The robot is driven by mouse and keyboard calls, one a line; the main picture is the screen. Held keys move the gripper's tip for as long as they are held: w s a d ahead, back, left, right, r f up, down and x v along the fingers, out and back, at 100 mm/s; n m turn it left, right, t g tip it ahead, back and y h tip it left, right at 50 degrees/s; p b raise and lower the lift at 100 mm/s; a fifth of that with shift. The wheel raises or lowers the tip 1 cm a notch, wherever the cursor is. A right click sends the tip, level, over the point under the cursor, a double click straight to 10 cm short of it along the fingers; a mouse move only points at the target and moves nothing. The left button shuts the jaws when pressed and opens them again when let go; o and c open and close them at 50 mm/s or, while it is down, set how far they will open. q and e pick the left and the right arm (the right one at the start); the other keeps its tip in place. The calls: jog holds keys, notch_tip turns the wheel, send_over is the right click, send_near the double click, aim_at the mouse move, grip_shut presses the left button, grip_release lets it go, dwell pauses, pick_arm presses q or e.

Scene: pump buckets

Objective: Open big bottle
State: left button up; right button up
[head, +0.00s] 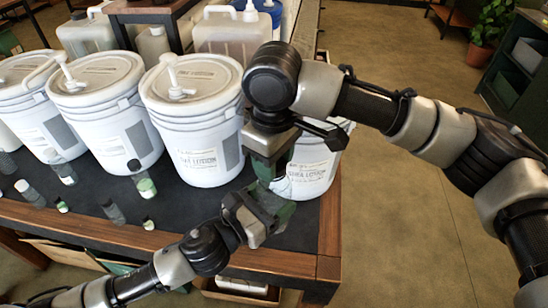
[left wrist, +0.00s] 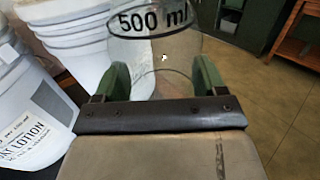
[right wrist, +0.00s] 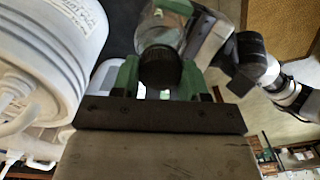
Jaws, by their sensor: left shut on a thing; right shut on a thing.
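The big bottle is clear, marked "500 ml" in the left wrist view (left wrist: 155,50). My left gripper (head: 272,212) is shut on its body, with a green finger on each side. My right gripper (head: 270,170) is above and shut on the bottle's black cap (right wrist: 160,68). In the right wrist view the cap sits at the top of the clear bottle (right wrist: 166,28); whether it is loose cannot be told. In the head view my grippers hide most of the bottle.
Large white pump buckets (head: 200,130) stand close behind and left of my grippers. Small bottles with green or white caps (head: 146,188) stand on the table's dark top. The table's wooden edge (head: 200,252) runs in front. Open floor lies to the right.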

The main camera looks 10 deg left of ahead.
aim_at(274, 208)
jog(key=shift+r, duration=0.15)
dwell(0.5)
jog(key=shift+r, duration=0.95)
